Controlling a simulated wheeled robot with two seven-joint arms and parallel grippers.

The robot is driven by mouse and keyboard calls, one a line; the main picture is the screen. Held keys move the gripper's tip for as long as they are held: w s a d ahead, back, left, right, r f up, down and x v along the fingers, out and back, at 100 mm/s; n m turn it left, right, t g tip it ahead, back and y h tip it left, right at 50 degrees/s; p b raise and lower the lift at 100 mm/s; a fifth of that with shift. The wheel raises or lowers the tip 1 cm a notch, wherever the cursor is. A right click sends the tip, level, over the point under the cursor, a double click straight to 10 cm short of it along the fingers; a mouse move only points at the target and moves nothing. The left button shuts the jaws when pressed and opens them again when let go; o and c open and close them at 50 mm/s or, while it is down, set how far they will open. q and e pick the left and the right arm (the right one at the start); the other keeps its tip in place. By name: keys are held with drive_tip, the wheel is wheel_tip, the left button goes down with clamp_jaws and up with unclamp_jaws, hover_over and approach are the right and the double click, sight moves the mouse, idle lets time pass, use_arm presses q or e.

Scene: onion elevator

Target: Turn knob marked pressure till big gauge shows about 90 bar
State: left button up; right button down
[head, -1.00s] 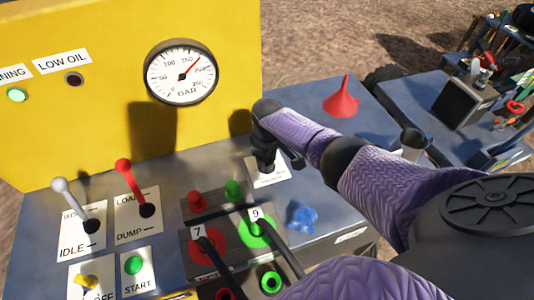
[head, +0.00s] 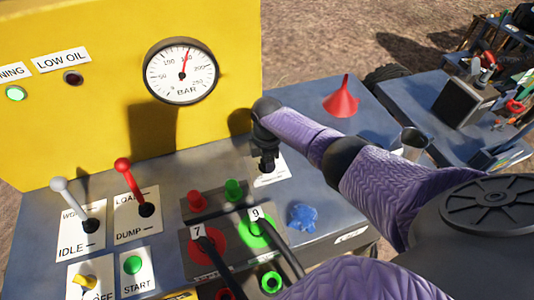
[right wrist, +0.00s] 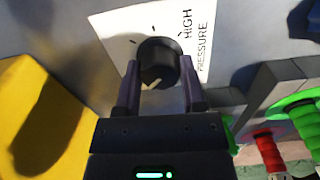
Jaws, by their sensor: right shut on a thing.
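The black pressure knob (right wrist: 158,60) sits on a white plate marked HIGH and PRESSURE in the right wrist view. My right gripper (right wrist: 158,78) is shut on it, one finger on each side. A pale pointer mark shows on the knob's face, toward the lower left. In the head view my right gripper (head: 267,163) stands over the white knob plate (head: 271,174) and hides most of the knob. The big round gauge (head: 181,72), marked BAR, is on the yellow panel. Its red needle points almost straight up, at about 150. My left gripper is not in view.
A white-knobbed lever (head: 59,184) and a red-knobbed lever (head: 123,164) stand on the left of the console. Hose couplings numbered 7 (head: 198,230) and 9 (head: 255,213) lie in front of my right gripper. A blue lump (head: 302,217) and a red funnel (head: 342,103) are to the right.

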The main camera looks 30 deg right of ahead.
drive_tip(key=n, duration=0.3)
drive_tip(key=shift+w+r, duration=0.1)
drive_tip(key=shift+n+b, duration=0.35)
drive_tip(key=shift+n, duration=1.35)
drive_tip(key=shift+c, duration=1)
unclamp_jaws()
wheel_tip(320, 180, up, 9)
drive_tip(key=p, duration=0.4)
drive_tip(key=shift+r, duration=0.45)
